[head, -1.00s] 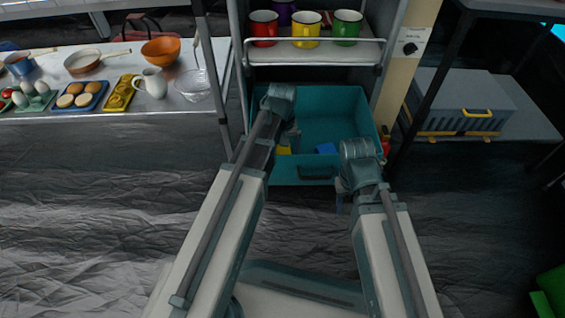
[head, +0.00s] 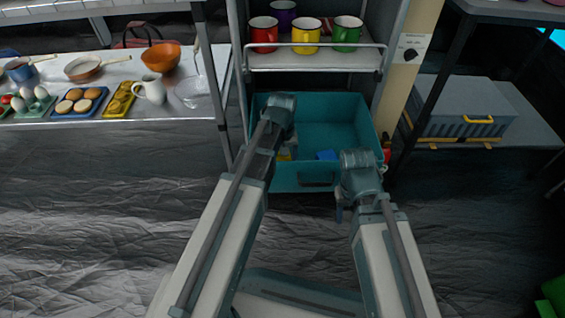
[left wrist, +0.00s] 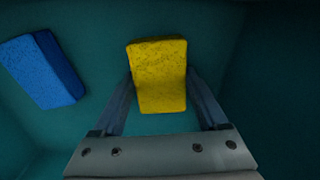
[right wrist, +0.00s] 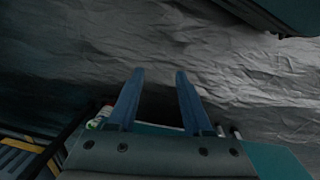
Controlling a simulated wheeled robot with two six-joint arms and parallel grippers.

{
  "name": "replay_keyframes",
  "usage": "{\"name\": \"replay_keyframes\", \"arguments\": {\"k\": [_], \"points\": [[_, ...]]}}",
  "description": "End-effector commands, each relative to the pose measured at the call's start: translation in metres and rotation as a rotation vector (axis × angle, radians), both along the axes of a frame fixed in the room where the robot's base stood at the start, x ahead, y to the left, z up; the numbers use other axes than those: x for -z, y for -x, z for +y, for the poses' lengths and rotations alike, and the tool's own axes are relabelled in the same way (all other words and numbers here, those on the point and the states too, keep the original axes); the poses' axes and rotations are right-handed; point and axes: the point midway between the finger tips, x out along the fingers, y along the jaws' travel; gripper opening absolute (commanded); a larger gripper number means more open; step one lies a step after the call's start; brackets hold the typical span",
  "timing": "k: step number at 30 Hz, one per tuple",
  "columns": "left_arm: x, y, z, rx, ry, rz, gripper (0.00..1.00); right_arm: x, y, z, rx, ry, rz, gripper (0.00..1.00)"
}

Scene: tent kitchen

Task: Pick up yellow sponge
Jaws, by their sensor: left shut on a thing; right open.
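The yellow sponge (left wrist: 160,72) is between the two fingers of my left gripper (left wrist: 160,85) in the left wrist view. The gripper is shut on it. In the head view a small part of the sponge (head: 284,156) shows beside my left arm, inside the teal drawer (head: 338,112); the left fingers are mostly hidden there. My right gripper (right wrist: 155,75) is open and empty in the right wrist view. In the head view the right gripper (head: 341,208) hangs in front of the drawer's right side, pointing down.
A blue sponge (left wrist: 42,70) lies in the drawer, left of the yellow one in the left wrist view. A shelf with red, yellow and green mugs (head: 305,36) stands above the drawer. A food table (head: 60,130) is at left. The front floor is clear.

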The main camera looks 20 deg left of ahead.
Motion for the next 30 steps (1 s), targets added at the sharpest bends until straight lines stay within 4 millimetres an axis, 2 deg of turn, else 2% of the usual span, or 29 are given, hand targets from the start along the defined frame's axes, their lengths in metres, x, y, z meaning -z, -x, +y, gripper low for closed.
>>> {"name": "replay_keyframes", "arguments": {"k": [8,14,24,30], "points": [[-0.013,0.000,0.000,0.000,0.000,0.000,0.25,-0.013,0.000,0.000,0.000,0.000,0.001,0.50],[-0.037,0.000,0.000,0.000,0.000,0.000,0.25,-0.037,0.000,0.000,0.000,0.001,0.002,0.50],[-0.089,0.000,0.000,0.000,0.000,0.000,0.25,-0.089,0.001,0.000,0.000,0.002,0.005,0.50],[-0.101,0.000,0.000,0.000,0.000,0.000,0.25,-0.101,0.001,0.000,-0.006,0.002,0.005,0.50]]}}
